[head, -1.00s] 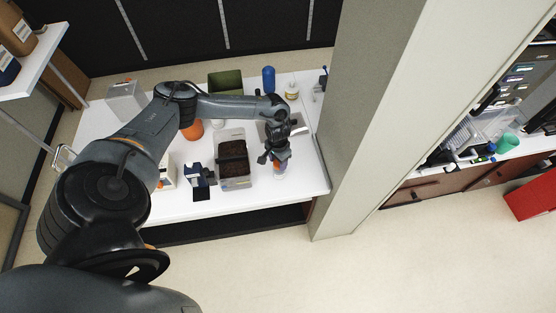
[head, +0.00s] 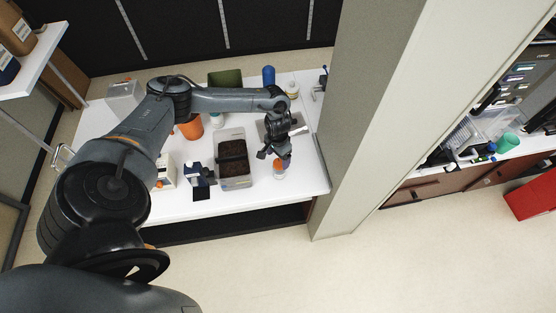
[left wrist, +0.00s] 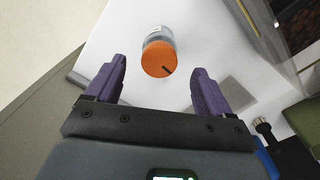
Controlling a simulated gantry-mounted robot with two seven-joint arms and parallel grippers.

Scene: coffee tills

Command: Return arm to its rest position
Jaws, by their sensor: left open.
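My left gripper (head: 274,153) hangs from my left arm over the right part of the white table. It is open, with nothing between its purple fingers (left wrist: 159,65) in the left wrist view. A small clear jar with an orange lid (head: 280,165) stands on the table just below the gripper, near the front right. In the left wrist view the jar's orange lid (left wrist: 158,59) shows beyond the fingertips, apart from them. My right gripper is in neither view.
The white table (head: 240,202) also holds a clear bin of dark contents (head: 234,168), a blue device (head: 196,172), an orange container (head: 192,128), a green bin (head: 225,79) and a blue bottle (head: 268,76). A pale pillar (head: 365,110) stands close to the table's right edge.

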